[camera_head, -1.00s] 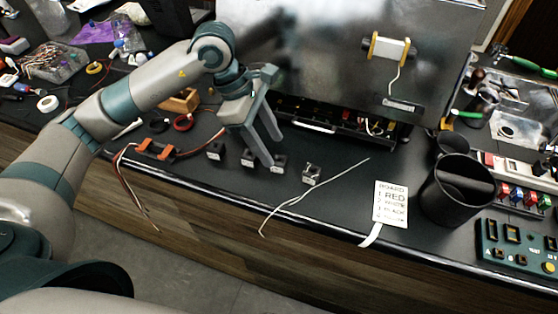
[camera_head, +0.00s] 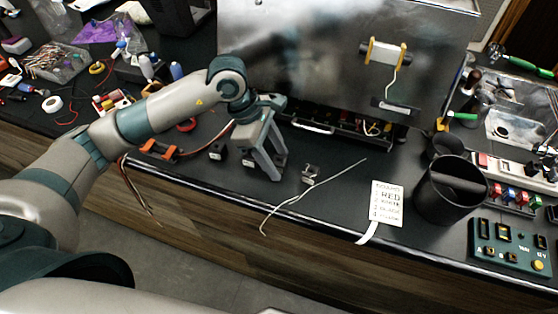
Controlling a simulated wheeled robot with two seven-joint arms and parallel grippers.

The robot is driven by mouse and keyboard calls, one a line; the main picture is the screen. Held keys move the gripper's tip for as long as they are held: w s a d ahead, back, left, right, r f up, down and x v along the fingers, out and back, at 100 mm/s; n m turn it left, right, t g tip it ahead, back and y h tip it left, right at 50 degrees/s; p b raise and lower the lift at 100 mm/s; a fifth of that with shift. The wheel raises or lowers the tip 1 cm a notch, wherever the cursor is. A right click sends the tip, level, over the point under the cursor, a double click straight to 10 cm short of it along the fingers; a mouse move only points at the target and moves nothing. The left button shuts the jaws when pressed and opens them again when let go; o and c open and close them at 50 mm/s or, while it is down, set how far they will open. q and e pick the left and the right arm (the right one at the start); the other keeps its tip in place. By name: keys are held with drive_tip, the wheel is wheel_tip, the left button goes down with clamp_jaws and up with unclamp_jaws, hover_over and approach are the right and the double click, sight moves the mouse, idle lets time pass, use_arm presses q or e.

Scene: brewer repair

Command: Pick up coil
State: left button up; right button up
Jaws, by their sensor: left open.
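Small dark blocks with pale labels, which look like coils, stand in a row on the black bench in the head view. One block (camera_head: 217,152) is left of my left gripper, and another (camera_head: 247,160) is beside its near finger. A third (camera_head: 281,159) is partly hidden by the fingers. My left gripper (camera_head: 279,165) is open and points down at this row. I cannot tell whether the third block lies between the fingers or whether they touch it. A metallic bracket-like piece (camera_head: 310,174) stands just right of the gripper. My right gripper is not in view.
A large metal panel (camera_head: 330,60) and a black drawer-like unit (camera_head: 345,130) stand behind the gripper. A white wire (camera_head: 310,194), a label card (camera_head: 386,203), a black cup (camera_head: 448,205) and a teal control box (camera_head: 510,246) are to the right. An orange part (camera_head: 160,150) lies left.

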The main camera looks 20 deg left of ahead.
sight(283, 160)
use_arm(q)
drive_tip(key=shift+c, duration=0.6)
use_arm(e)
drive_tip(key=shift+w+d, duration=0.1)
use_arm(q)
drive_tip(key=c, duration=1.1)
drive_tip(key=shift+r, duration=0.15)
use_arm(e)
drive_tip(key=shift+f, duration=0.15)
